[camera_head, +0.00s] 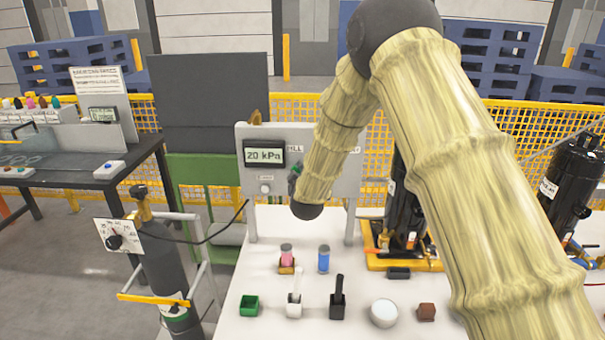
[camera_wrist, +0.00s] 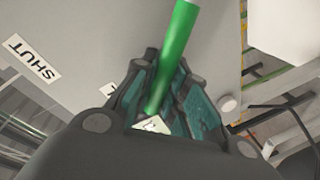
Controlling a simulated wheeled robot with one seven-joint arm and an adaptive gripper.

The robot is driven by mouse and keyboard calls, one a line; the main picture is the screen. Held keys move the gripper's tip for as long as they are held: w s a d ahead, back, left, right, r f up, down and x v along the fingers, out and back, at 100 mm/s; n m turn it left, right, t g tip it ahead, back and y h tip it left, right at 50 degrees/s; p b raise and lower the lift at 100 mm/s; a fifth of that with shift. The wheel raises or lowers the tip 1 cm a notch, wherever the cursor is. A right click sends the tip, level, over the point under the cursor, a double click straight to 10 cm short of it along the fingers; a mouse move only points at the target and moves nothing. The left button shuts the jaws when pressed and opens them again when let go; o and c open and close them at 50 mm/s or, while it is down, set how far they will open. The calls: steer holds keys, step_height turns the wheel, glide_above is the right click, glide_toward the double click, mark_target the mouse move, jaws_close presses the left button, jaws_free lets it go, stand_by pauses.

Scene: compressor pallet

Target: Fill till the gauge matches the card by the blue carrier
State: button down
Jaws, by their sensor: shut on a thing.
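In the wrist view, my gripper (camera_wrist: 165,95) is shut on a green lever (camera_wrist: 179,50) in front of a grey panel with a "SHUT" label (camera_wrist: 33,58). In the head view, my arm hides most of the gripper. The grey panel (camera_head: 262,131) carries a gauge display (camera_head: 264,155) reading 20 kPa, with a partly covered label ending in "ILL". A small item with a blue body (camera_head: 323,260) stands on the white table; I cannot tell whether it is the blue carrier. I cannot make out a card beside it.
A gas cylinder (camera_head: 165,265) with a dial plate (camera_head: 117,236) stands left. A black compressor (camera_head: 574,180) stands right.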

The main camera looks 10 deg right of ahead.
steer(key=shift+f, duration=0.1)
stand_by(0.4)
steer(key=c, duration=1.4)
jaws_free()
steer(key=v, duration=1.2)
